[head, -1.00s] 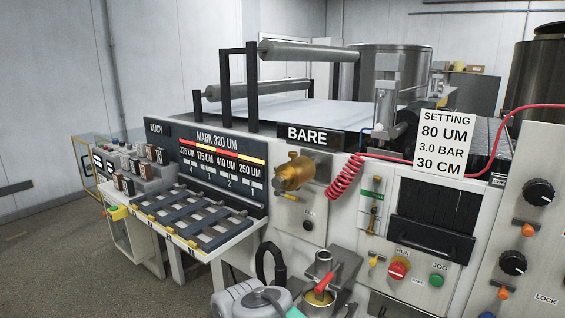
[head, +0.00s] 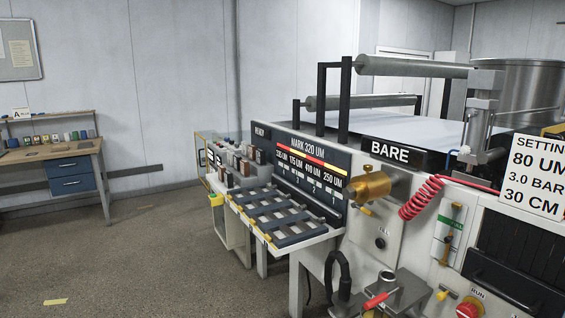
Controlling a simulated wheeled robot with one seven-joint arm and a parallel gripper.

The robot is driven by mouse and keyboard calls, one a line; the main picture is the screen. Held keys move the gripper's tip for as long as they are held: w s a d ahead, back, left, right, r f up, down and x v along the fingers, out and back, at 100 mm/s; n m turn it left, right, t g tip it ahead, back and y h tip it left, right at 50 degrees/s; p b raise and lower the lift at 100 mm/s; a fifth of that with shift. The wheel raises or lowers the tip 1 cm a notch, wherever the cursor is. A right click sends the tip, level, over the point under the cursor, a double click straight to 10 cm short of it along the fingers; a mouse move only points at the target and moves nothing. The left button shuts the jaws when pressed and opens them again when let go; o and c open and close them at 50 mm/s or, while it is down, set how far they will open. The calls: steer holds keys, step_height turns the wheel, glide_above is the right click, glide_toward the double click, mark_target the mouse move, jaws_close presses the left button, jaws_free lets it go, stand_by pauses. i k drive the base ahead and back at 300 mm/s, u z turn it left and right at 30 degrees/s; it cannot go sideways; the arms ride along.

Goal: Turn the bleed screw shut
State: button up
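My gripper is not in view in the head view. No part is labelled as the bleed screw, and I cannot tell for certain which part it is. A brass cylindrical fitting (head: 370,186) sits on the front panel of the coating machine, below the BARE sign (head: 396,153), with a small brass piece under its left side. Lower down, a red-handled part (head: 380,299) on a grey metal bracket (head: 405,290) is partly cut off by the bottom edge. Whether any screw is open or shut is too small to tell.
A slatted rack (head: 283,217) juts out left of the brass fitting. A black loop (head: 339,275) hangs below it. A red coiled hose (head: 420,197) runs to the right. A wooden workbench (head: 90,165) stands far left. The floor between is clear.

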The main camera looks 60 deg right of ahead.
mark_target(368, 168)
steer(key=u, duration=0.45)
steer(key=k, duration=0.85)
steer(key=z, duration=1.4)
